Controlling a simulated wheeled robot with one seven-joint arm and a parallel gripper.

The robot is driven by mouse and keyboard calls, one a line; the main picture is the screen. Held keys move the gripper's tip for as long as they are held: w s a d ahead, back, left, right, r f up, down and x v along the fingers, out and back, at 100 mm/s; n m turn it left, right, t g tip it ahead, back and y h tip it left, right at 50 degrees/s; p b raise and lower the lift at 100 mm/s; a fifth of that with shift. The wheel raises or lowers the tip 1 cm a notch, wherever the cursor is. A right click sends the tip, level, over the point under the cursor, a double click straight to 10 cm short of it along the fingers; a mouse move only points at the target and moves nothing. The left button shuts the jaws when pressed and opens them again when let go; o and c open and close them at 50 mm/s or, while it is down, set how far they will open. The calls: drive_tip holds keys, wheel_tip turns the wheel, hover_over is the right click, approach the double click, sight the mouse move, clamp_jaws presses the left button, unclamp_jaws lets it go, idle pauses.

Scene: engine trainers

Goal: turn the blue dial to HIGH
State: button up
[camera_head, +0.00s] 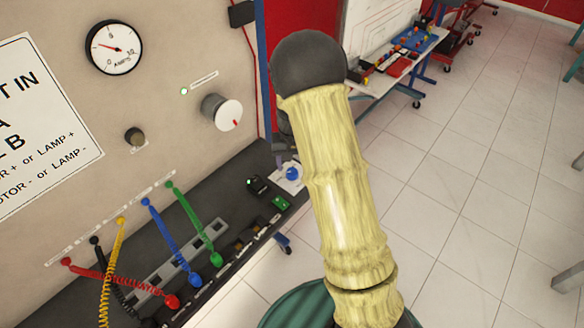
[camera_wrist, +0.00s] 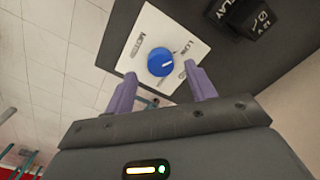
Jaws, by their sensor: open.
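The blue dial (camera_wrist: 159,62) sits on a white label plate (camera_wrist: 142,36) in the wrist view. Its short white pointer mark faces right, close to the printed LOW. MOTOR is printed on the left, and I cannot make out HIGH. My gripper (camera_wrist: 160,70) is open, with one purple finger on each side of the dial's lower half. The fingers appear apart from the dial, but I cannot tell their height above it. In the head view the blue dial (camera_head: 292,174) is at the bench's right end, beside my arm, which hides most of the gripper.
A black relay block (camera_wrist: 255,18) stands right of the plate. In the head view, a green component (camera_head: 281,203), a black switch (camera_head: 257,186) and several coloured leads line the dark bench. The upright panel carries an ammeter (camera_head: 114,47) and a white knob (camera_head: 228,115). Open floor lies to the right.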

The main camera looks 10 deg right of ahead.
sight(292, 174)
drive_tip(key=shift+f, duration=1.5)
drive_tip(key=c, duration=1)
drive_tip(key=shift+o, duration=0.2)
